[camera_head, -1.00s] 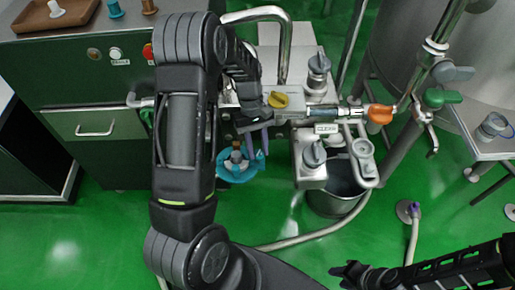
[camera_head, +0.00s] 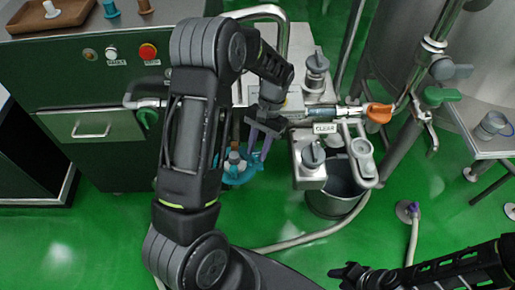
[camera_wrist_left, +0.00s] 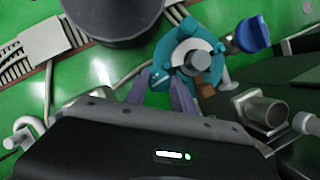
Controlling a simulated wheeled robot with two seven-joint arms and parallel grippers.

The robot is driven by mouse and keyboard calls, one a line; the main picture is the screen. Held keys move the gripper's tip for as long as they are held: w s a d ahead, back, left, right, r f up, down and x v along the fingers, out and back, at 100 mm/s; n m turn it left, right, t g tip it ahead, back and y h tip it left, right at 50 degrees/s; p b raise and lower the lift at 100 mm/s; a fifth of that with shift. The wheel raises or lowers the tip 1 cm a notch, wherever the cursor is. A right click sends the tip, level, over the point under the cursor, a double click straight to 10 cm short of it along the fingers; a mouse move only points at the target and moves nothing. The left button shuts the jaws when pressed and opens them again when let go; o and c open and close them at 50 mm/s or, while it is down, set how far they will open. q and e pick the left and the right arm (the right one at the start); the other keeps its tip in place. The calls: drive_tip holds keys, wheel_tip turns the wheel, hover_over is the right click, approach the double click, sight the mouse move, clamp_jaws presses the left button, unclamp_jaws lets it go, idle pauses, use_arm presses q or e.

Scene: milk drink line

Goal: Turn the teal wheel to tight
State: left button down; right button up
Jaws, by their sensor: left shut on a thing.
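The teal wheel (camera_head: 240,178) sits low beside the steel machine, partly covered by my left arm in the head view. In the left wrist view the teal wheel (camera_wrist_left: 169,48) shows as a ring with a grey centre, and a dark blue tab (camera_wrist_left: 252,35) is at its right. My left gripper (camera_head: 259,145) reaches down to the right side of the wheel. Its purple fingers (camera_wrist_left: 161,90) are shut on the wheel's rim; the exact contact is partly hidden. My right gripper (camera_head: 340,273) is at the lower right, away from the wheel; its jaw opening is unclear.
The steel valve block with the CLEAR label (camera_head: 325,128) stands right of the wheel, with an orange handle (camera_head: 379,113) and a steel bucket (camera_head: 335,200) beside it. A green cabinet (camera_head: 60,95) is at the left. A hose (camera_head: 315,233) crosses the open green floor.

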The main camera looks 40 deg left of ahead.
use_arm(q)
drive_tip(key=shift+m+y, duration=0.3)
drive_tip(key=shift+m, duration=0.6)
drive_tip(key=c, duration=1.1)
unclamp_jaws()
drive_tip(key=shift+o, duration=0.2)
drive_tip(key=shift+w+r, duration=0.1)
drive_tip(key=shift+r, duration=0.05)
drive_tip(key=v, duration=0.7)
drive_tip(key=shift+r+b, duration=0.3)
drive_tip(key=shift+b, duration=0.1)
drive_tip(key=shift+d, duration=0.1)
